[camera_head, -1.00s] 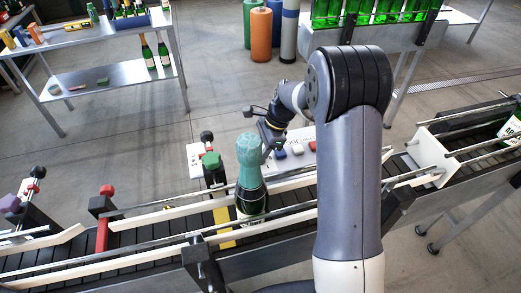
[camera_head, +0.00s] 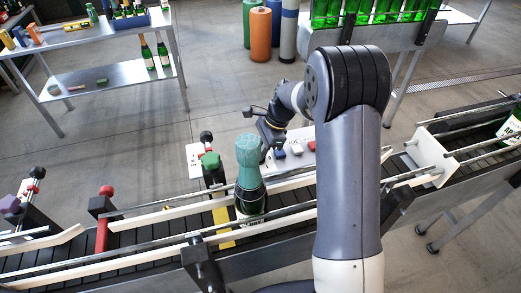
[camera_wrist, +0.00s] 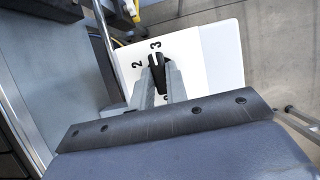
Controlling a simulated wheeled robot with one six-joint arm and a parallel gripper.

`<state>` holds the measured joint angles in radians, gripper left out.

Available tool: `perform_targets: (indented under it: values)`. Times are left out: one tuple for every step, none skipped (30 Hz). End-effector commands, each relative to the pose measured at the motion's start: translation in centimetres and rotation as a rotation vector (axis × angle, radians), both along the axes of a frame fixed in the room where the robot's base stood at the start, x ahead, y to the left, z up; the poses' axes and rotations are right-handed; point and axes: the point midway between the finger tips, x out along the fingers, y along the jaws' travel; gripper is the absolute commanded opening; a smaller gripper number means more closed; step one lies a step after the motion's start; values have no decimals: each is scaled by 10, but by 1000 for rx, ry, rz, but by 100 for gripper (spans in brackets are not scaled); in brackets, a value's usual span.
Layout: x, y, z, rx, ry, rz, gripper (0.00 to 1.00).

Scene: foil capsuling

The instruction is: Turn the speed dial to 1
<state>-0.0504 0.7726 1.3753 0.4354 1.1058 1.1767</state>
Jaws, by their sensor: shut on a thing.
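The speed dial's black knob (camera_wrist: 158,76) shows in the wrist view on a white plate (camera_wrist: 224,55). The numerals 2 and 3 are printed beside its upper end; another mark below it is mostly covered. My gripper (camera_wrist: 160,82) is shut on the knob, one grey finger on each side. The knob's upper end lies near the 3; which end is the pointer I cannot tell. In the head view my gripper (camera_head: 267,155) is low over the white panel (camera_head: 303,138), behind the bottle, and the dial is hidden there.
A green bottle with a teal foil top (camera_head: 249,165) stands on the conveyor (camera_head: 150,252) just in front of my gripper. Guide rails run along the belt. A green knob (camera_head: 210,160) stands left of the bottle. A blue-grey button (camera_head: 279,154) and a pale one sit on the panel.

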Motion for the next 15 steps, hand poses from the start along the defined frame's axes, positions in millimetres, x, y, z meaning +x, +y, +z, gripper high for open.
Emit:
perform_targets:
  values:
    - [0, 0, 1, 0, 2, 14, 0]
    - [0, 0, 1, 1, 2, 25, 0]
    - [1, 0, 1, 1, 1, 43, 0]
    - [1, 0, 1, 0, 1, 58, 0]
    - [1, 0, 1, 1, 1, 75, 0]
    - [1, 0, 1, 1, 2, 100, 0]
    - [1, 0, 1, 0, 1, 123, 0]
    - [1, 0, 1, 0, 1, 144, 0]
    - [2, 0, 1, 0, 1, 177, 0]
    - [2, 0, 1, 0, 2, 202, 0]
    - [2, 1, 1, 0, 1, 228, 0]
    - [2, 1, 2, 0, 1, 264, 0]
    - [2, 1, 1, 0, 1, 294, 0]
    - [2, 1, 1, 0, 1, 322, 0]
    - [3, 1, 1, 1, 2, 360, 0]
